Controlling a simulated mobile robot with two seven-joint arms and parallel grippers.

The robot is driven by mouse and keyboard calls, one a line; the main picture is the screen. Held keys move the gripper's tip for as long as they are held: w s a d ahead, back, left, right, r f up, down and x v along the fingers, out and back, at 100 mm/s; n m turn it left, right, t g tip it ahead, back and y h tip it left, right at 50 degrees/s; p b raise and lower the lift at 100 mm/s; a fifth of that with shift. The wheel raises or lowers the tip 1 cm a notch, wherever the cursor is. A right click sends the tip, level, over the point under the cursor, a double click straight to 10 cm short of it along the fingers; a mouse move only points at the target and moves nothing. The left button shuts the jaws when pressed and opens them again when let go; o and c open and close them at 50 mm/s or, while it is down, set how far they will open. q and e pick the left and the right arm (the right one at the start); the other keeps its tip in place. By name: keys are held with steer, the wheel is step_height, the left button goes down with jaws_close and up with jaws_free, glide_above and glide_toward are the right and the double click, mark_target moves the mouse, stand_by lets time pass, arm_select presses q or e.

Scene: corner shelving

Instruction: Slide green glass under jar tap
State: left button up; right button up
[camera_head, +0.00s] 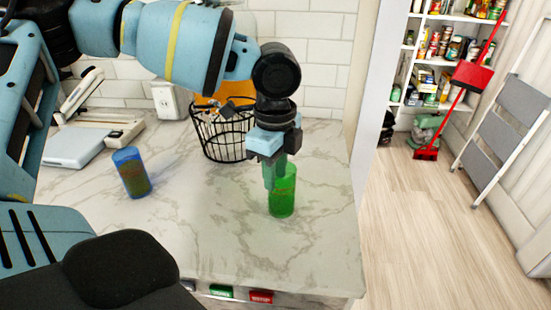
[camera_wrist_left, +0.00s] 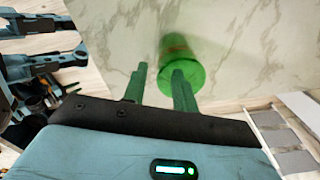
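The green glass (camera_head: 284,197) stands upright on the marble counter near its right end. It also shows in the left wrist view (camera_wrist_left: 196,62). My left gripper (camera_head: 275,180) points down at the glass. In the left wrist view its two green fingers (camera_wrist_left: 158,80) are apart, with one overlapping the near end of the glass and the other beside it. I cannot tell whether a finger touches the glass or reaches inside it. An orange object (camera_head: 210,88), possibly the jar, is mostly hidden behind my left arm and a wire basket. No tap is visible. My right gripper does not show clearly.
A black wire basket (camera_head: 222,138) stands behind the green glass. A blue glass (camera_head: 131,172) stands at the left, near a pale blue and white appliance (camera_head: 75,147). The counter (camera_head: 215,215) between the glasses is clear. Its right edge is close to the green glass.

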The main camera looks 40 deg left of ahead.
arm_select(q)
glide_above(275, 214)
steer(key=shift+f, duration=2.35)
jaws_close()
